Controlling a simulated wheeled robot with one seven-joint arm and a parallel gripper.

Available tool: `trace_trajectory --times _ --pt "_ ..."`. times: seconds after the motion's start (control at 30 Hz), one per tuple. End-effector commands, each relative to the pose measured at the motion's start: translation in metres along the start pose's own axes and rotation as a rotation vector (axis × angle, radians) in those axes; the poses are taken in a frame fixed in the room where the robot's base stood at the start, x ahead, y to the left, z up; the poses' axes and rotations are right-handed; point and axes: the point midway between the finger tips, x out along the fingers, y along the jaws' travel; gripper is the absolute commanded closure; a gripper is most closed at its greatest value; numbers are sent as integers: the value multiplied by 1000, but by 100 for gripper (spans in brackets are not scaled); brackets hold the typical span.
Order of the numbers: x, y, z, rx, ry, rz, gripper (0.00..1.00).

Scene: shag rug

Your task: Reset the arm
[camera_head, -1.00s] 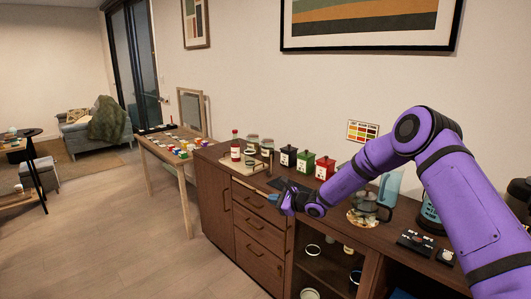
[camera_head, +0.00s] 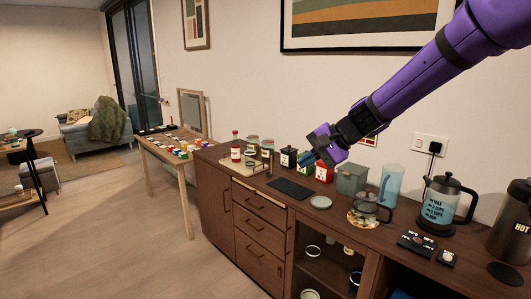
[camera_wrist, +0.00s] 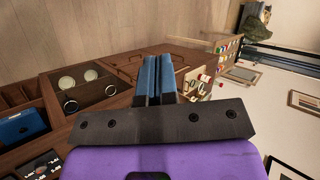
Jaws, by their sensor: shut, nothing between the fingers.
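My gripper (camera_head: 306,160) is in the air above the sideboard (camera_head: 213,193), in front of the canisters in the head view. Its blue fingers (camera_wrist: 154,78) are together in the wrist view, with nothing between them. My purple arm reaches in from the upper right of the head view.
On the sideboard are a teapot (camera_head: 368,205), a blue pitcher (camera_head: 390,184), a French press (camera_head: 445,200), a dark mat (camera_head: 291,188) and a tray with a red bottle (camera_head: 236,146). A side table (camera_head: 165,150) stands left. The floor (camera_head: 130,225) is clear.

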Motion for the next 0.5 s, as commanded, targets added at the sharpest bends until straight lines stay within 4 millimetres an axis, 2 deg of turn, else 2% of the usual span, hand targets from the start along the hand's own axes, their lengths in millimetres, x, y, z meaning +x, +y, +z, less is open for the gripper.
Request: trace_trajectory --times 0.03,0.1,0.27,0.5 --pt "-16 2 13 -41 16 29 100" --pt "-34 8 28 -94 32 75 100" --pt "-75 26 62 -204 75 179 100" --pt "-132 61 112 -347 148 337 100"
